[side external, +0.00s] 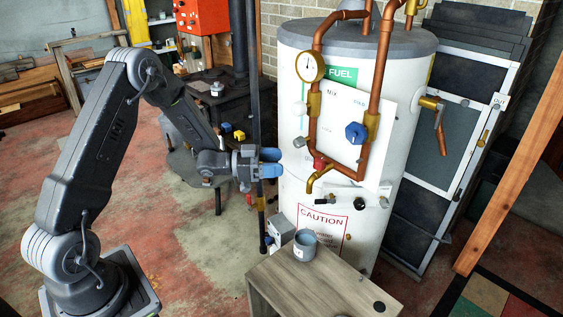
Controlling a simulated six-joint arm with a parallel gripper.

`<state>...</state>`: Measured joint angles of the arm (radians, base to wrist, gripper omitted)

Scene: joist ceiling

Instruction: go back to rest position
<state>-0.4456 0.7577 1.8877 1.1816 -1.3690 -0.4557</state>
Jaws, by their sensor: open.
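My gripper (270,163) has blue fingertips and is open, with nothing seen between the fingers. It is held in the air at mid-picture, just left of the white tank (337,225) and its copper pipes. From this view I cannot tell how close the fingertips are to the tank. A grey-blue cup (305,247) with a white label stands upright on the wooden stand (335,290), below and to the right of my gripper and apart from it.
Copper pipework (373,90) with a gauge (310,67) and a blue valve knob (356,132) juts from the tank. A dark pole (256,110) stands behind my gripper. A dark bench (225,105) holds small items at the back. Red worn floor (200,270) is clear between my base and the stand.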

